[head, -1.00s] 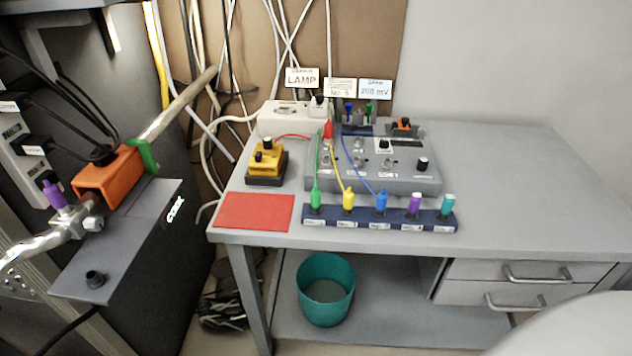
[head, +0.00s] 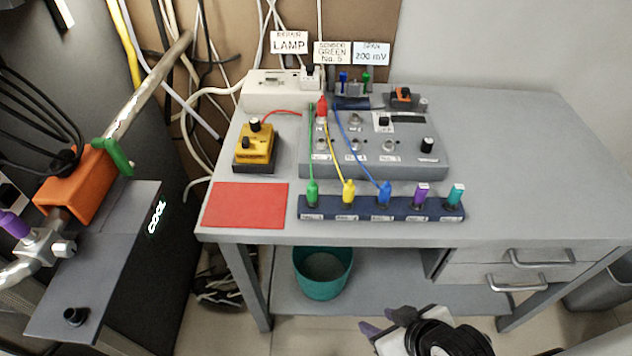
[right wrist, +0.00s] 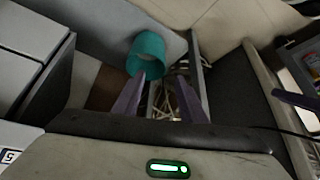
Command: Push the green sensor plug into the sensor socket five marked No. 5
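The green sensor plug (head: 312,192) stands in the leftmost place of the blue rack (head: 405,214), with a green cable running up to the grey box (head: 320,168). Several round sockets show on the box; their small marks are too blurred to tell which is No. 5. A sign (head: 332,53) reads SENSOR GREEN No. 5. My right gripper (head: 388,322) is low in front of the table, below and apart from the rack. Its purple fingers are apart and empty, also in the right wrist view (right wrist: 160,95).
Yellow (head: 348,191), blue (head: 384,193), purple (head: 421,195) and teal (head: 456,194) plugs share the rack. A red mat (head: 245,205) and yellow device (head: 255,147) lie left. The table's right side is clear. A teal bin (head: 323,277) stands below.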

